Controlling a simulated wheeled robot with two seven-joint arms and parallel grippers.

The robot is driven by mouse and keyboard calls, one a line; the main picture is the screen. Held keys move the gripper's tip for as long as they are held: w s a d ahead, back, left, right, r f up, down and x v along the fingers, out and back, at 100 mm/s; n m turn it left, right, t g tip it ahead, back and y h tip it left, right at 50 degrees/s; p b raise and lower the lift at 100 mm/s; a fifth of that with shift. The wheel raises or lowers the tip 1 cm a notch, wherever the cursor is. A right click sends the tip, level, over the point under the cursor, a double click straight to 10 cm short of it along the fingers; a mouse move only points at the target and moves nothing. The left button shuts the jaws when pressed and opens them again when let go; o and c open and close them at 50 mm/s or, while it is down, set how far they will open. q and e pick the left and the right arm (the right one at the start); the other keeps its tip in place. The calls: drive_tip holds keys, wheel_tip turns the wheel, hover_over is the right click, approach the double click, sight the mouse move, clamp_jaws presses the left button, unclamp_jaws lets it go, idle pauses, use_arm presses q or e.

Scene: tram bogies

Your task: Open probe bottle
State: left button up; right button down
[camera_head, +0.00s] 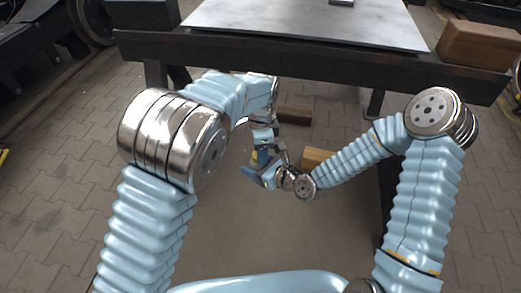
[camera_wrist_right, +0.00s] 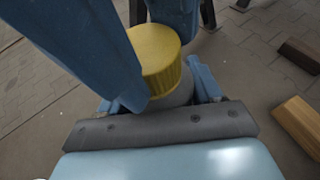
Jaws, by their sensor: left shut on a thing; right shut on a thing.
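The probe bottle has a ribbed yellow cap (camera_wrist_right: 158,62) and a grey body (camera_wrist_right: 180,93), seen close up in the right wrist view. My right gripper (camera_wrist_right: 165,98) is shut on the grey body, with blue fingers at its sides. My left gripper's blue fingers come in from above around the yellow cap and hold it; the nearer finger hides the cap's left side. In the head view my left gripper (camera_head: 262,156) and right gripper (camera_head: 268,179) meet in front of the table, and the bottle is mostly hidden between them.
A dark-framed table with a grey metal top (camera_head: 310,22) stands ahead. A brown wooden block (camera_head: 480,44) lies at its right end. More wooden blocks lie low behind the grippers, one of them light (camera_head: 316,158). Dark machinery (camera_head: 45,45) stands at the left.

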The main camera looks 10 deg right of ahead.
use_arm(q)
drive_tip(key=shift+w+r+n, duration=0.15)
drive_tip(key=shift+w+n, duration=0.15)
drive_tip(key=shift+n, duration=0.2)
